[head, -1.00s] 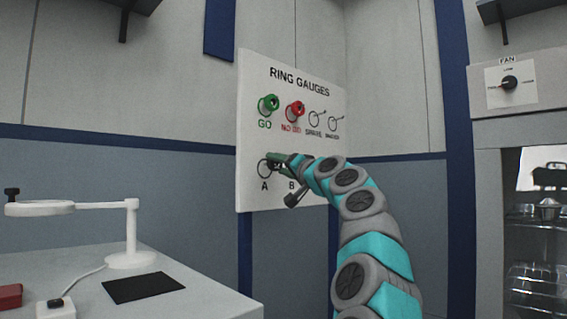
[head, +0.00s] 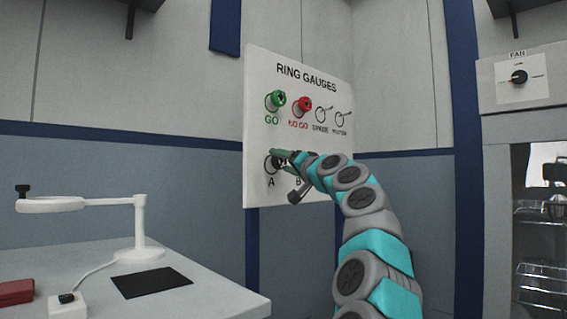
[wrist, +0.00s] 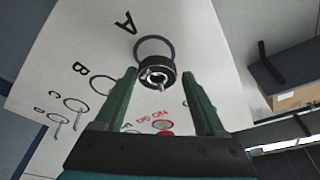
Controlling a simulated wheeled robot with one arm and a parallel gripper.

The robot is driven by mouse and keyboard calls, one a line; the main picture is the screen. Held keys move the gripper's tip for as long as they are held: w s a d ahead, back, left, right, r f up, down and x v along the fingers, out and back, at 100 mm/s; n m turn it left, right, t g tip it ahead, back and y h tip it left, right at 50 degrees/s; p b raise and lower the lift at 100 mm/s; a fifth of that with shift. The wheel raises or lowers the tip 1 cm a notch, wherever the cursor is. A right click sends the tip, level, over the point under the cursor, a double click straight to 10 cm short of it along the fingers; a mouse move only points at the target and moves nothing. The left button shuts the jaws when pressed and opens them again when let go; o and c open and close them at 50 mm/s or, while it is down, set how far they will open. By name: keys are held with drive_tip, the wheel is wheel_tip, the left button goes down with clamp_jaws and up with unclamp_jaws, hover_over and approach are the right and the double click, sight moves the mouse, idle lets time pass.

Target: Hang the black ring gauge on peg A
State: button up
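The black ring gauge (wrist: 157,70) is at peg A on the white board, with the metal peg tip (wrist: 158,77) showing through its hole. The printed circle of place A (wrist: 153,39) shows just behind it. My gripper (wrist: 159,74) has its two green fingers spread on either side of the ring, with a visible gap at each side. In the head view my gripper (head: 278,155) is at the board's lower left, over place A. There the fingers and wrist largely hide the ring.
The board (head: 260,70) also carries a green GO ring (head: 274,101) and a red NO GO ring (head: 301,106) above. Bare pegs B (wrist: 103,85), C and D are beside A. A bench (head: 215,290) with a white magnifier stand (head: 139,225) is at left.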

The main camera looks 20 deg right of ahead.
drive_tip(key=o, duration=0.3)
drive_tip(key=shift+s, duration=0.15)
drive_tip(key=shift+b+v, duration=0.85)
drive_tip(key=shift+v, duration=2.95)
